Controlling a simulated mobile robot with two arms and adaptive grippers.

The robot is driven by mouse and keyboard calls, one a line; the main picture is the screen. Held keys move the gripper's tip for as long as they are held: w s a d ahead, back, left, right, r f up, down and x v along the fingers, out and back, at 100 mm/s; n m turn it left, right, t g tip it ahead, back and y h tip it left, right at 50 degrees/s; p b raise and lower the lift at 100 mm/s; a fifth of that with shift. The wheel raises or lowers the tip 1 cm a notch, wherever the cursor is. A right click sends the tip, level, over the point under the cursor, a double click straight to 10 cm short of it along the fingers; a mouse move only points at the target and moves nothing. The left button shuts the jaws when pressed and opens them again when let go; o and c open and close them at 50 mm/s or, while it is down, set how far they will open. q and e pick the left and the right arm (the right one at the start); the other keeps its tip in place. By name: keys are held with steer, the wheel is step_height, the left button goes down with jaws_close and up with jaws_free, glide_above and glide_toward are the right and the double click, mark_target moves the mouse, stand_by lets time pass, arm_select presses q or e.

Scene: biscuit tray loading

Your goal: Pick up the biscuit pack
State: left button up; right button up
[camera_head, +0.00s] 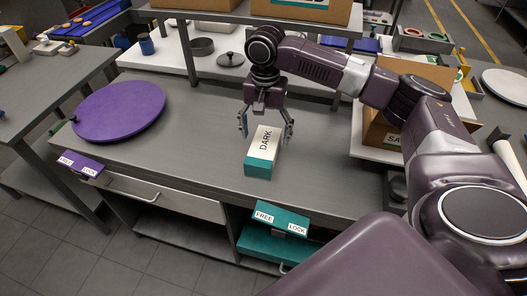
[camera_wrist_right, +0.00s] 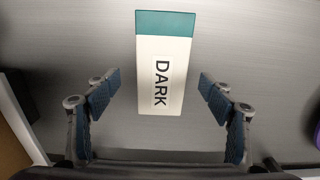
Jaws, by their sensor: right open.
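The biscuit pack (camera_head: 263,148) is a white and teal box labelled DARK. It lies on the grey table (camera_head: 200,160) in the head view. In the right wrist view the pack (camera_wrist_right: 164,70) lies lengthwise, its teal end away from the gripper and its white end between the fingers' sides. My right gripper (camera_head: 266,128) is over the pack's far end, pointing down, fingers apart on both sides of it. The wrist view shows the open fingers (camera_wrist_right: 162,92) with a gap to the pack on each side. My left gripper is not in view.
A purple round board (camera_head: 119,110) lies on the table's left. A cardboard box (camera_head: 380,132) stands to the right. A purple FREE/LOCK label (camera_head: 80,164) and a teal one (camera_head: 281,219) are on the front edge. The table left of the pack is clear.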

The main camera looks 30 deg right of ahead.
mark_target(264, 145)
step_height(264, 145, down, 4)
steer(key=shift+w+a+p, duration=0.1)
steer(key=shift+p, duration=0.3)
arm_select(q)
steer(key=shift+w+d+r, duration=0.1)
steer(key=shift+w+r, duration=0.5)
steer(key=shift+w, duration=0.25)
arm_select(e)
steer(key=shift+f, duration=0.6)
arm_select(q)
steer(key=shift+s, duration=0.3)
arm_select(e)
steer(key=c, duration=1.4)
steer(key=shift+r, duration=0.1)
